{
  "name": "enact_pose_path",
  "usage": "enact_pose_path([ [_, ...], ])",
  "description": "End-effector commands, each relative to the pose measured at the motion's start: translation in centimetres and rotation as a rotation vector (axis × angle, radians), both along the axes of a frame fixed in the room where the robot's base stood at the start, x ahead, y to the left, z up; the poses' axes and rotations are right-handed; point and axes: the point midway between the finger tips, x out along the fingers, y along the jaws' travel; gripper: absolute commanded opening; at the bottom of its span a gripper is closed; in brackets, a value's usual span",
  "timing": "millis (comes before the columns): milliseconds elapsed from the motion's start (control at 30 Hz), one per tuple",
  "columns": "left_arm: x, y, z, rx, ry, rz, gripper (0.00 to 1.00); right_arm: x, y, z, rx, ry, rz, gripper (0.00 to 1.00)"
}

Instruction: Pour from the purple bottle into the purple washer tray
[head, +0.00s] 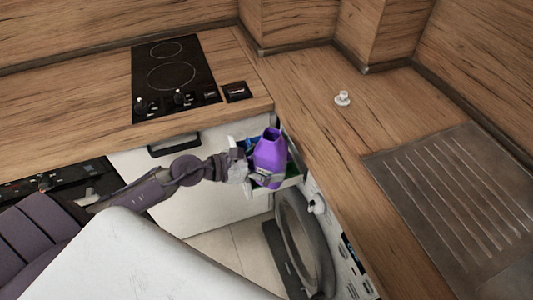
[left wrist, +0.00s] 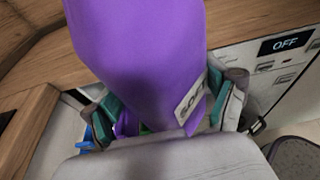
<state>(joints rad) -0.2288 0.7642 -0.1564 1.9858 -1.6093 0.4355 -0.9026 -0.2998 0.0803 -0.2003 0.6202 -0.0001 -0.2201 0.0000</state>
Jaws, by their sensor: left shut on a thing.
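The purple bottle (head: 270,156) is held roughly upright, its dark open mouth facing up, in front of the washing machine (head: 312,235). My left gripper (head: 262,174) is shut on its lower part. In the left wrist view the bottle (left wrist: 140,50) fills the middle, with a "SOFT" label, between the fingers of the gripper (left wrist: 160,108). An open washer drawer with a green part (head: 289,183) shows beside and behind the bottle. Blue (left wrist: 88,146) and green bits show below it in the left wrist view. The bottle hides most of the drawer, and I cannot make out the purple tray clearly. My right gripper is out of view.
The wooden counter (head: 325,130) runs close behind and to the right of the bottle. A black hob (head: 172,78) lies at the left, and a metal drainer (head: 440,195) at the right. A small white item (head: 342,98) stands on the counter. The washer panel reads "OFF".

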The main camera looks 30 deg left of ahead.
Motion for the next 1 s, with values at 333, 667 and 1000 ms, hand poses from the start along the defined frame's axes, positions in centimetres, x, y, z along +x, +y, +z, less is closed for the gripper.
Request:
enact_pose_path([
  [333, 0.1, 0.0, 0.1, -0.001, -0.002, 0.003, 0.20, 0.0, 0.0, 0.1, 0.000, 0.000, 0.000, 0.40],
  [667, 0.2, 0.0, -0.3, -0.054, 0.079, 0.003, 0.20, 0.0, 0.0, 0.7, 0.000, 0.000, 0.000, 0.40],
  [1000, 0.2, 0.1, -0.3, -0.148, 0.222, 0.002, 0.20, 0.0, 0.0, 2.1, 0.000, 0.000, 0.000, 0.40],
])
